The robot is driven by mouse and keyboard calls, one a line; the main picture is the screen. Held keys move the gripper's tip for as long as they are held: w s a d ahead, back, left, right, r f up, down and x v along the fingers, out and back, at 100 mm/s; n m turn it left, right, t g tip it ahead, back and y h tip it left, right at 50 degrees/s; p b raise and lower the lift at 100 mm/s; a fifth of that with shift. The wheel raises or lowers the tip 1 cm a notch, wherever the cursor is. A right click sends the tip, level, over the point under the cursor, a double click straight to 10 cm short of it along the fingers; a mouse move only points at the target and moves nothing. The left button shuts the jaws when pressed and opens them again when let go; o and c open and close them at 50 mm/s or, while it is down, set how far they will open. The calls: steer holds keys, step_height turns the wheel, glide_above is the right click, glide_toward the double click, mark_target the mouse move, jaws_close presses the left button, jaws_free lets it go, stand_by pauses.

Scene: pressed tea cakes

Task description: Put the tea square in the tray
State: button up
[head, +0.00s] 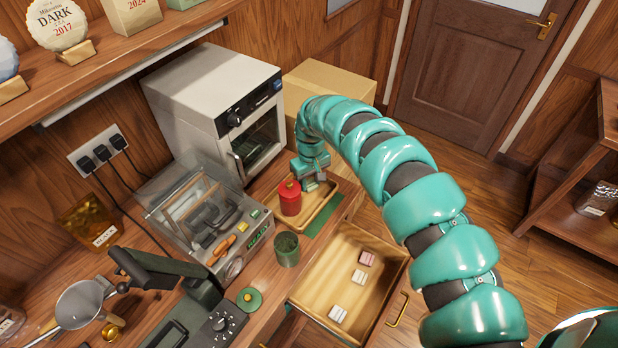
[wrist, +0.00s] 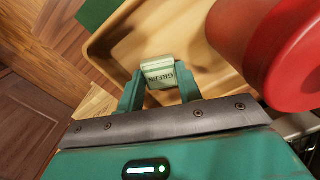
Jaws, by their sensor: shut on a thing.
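A pale green tea square (wrist: 159,72) with the word "GREEN" on it is between the fingers of my gripper (wrist: 160,92) in the wrist view. My gripper is shut on it. The wooden tray (wrist: 122,42) lies below and beyond the square there; I cannot tell whether the square touches it. In the head view the tray (head: 318,214) is on the counter, and my gripper (head: 316,184) is at its far end, with the square hard to make out.
A red canister (head: 290,198) stands in the tray, close beside my gripper; it also fills the upper right of the wrist view (wrist: 270,45). An open drawer (head: 328,262) holds several wrapped squares. A green cup (head: 287,250) and a white oven (head: 205,85) stand nearby.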

mark_target(311, 184)
steer(key=shift+s+r, duration=0.1)
steer(key=o, duration=0.6)
steer(key=shift+f, duration=0.2)
steer(key=shift+c, duration=0.2)
steer(key=o, duration=0.4)
steer(key=shift+r, duration=0.25)
step_height(311, 184, up, 12)
steer(key=p, duration=0.2)
steer(key=shift+f, duration=0.1)
